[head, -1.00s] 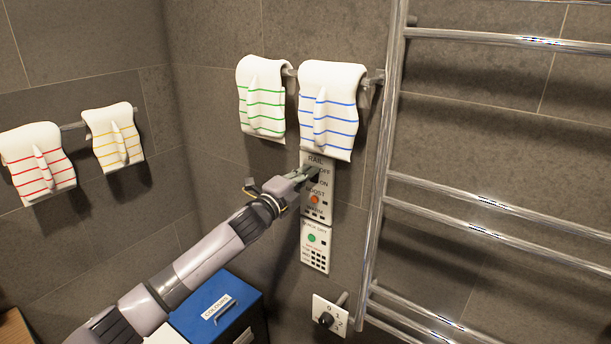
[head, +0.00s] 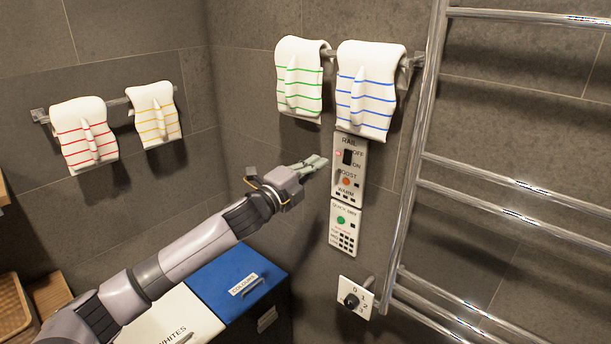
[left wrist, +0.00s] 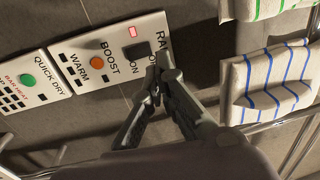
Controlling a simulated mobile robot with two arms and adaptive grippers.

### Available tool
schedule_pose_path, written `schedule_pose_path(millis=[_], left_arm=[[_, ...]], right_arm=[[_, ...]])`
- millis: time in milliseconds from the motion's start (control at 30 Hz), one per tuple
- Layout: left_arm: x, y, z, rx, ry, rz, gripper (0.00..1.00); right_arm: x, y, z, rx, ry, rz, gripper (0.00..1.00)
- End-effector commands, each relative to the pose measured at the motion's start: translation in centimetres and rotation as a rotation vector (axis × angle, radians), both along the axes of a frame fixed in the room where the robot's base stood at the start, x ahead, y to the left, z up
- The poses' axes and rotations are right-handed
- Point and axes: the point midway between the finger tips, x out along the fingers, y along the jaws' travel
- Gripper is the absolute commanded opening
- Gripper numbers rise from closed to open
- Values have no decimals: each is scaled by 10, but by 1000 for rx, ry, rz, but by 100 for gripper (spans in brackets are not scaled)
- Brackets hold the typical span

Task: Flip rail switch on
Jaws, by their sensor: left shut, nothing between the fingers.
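The white RAIL panel (head: 349,190) is on the tiled wall under the blue-striped towel. Its black rocker switch (head: 347,157) sits beside the OFF and ON labels; the rocker's tilt is too small to tell. A small red light (left wrist: 132,31) glows by the switch in the left wrist view. My left gripper (head: 323,162) is shut and empty, its tips just left of the switch in the head view and apparently off the panel. In the left wrist view the fingers (left wrist: 160,78) partly cover the OFF and RAIL lettering, while the switch (left wrist: 138,52) shows beside them. My right gripper is out of view.
The QUICK DRY panel (head: 346,232) is directly below, then a rotary knob plate (head: 356,299). A chrome towel rail (head: 421,160) stands close on the right. Striped towels (head: 299,80) hang above. A blue-lidded bin (head: 228,280) is below my arm.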

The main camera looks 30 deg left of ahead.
Motion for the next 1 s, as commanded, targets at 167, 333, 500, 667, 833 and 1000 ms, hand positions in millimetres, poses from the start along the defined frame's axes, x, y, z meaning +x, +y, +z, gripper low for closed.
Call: schedule_pose_path(millis=[167, 333, 500, 667, 833, 1000], left_arm=[[-24, 4, 1, 3, -1, -1, 0], [-33, 6, 4, 0, 0, -1, 0], [-34, 6, 5, -1, 0, -1, 0], [-34, 6, 5, 0, 0, -1, 0], [-34, 6, 5, 0, 0, -1, 0], [-29, 13, -16, -33, 34, 16, 0]], right_arm=[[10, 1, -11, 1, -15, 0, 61], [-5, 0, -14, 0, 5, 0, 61], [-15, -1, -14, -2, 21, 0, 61], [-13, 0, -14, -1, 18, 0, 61], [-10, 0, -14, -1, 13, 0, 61], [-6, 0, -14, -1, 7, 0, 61]])
